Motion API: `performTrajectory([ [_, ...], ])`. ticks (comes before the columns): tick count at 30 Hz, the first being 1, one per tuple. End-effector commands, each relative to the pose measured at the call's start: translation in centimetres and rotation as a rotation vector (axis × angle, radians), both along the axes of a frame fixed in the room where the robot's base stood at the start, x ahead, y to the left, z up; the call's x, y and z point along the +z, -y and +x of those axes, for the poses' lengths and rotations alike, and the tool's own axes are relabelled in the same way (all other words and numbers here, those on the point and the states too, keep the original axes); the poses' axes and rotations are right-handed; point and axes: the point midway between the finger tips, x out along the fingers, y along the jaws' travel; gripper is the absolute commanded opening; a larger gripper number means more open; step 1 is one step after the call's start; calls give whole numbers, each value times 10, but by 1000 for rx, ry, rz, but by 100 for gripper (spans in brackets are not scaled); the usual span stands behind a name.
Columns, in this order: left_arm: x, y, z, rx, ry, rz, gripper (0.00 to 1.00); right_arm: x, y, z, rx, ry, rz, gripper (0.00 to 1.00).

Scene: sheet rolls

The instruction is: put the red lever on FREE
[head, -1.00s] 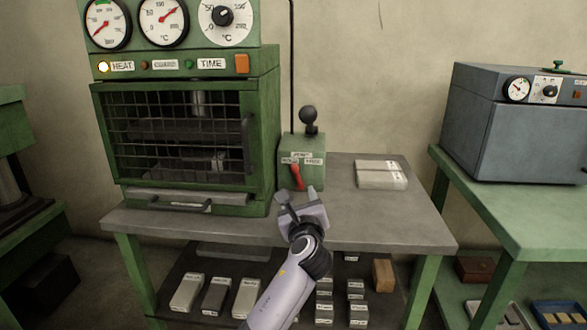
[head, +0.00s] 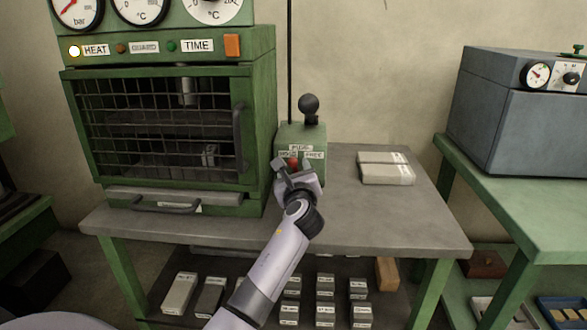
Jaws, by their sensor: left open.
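The red lever (head: 293,162) is on the front of a small green box (head: 302,137) with a black ball knob on top. Only its upper part shows; the rest is hidden behind my left gripper (head: 293,170). White labels sit above and on both sides of it; the right one reads FREE (head: 314,155), the left one seems to read HOLD (head: 288,155). My left gripper is open, its fingers around or just in front of the lever; I cannot tell whether they touch it. My right gripper is not in view.
A green press with a barred door (head: 160,130) and gauges stands left of the box. Two pale wrapped blocks (head: 386,168) lie to the right on the grey table (head: 400,225). A grey oven (head: 510,115) stands on the right bench. The table's front right is clear.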

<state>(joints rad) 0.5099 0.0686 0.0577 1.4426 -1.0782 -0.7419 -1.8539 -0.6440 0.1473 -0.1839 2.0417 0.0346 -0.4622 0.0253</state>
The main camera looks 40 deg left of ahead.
Motion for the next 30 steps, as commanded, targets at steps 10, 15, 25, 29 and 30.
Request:
performTrajectory([
  [10,0,-15,17,0,1,0,54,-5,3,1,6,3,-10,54],
  [15,0,-15,17,0,1,-1,54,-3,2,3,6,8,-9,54],
  [25,0,-15,17,0,0,0,0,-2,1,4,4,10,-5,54],
  [29,1,-15,17,-1,-4,6,0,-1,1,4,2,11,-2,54],
  [30,1,-14,17,0,-7,11,0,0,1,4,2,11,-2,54],
])
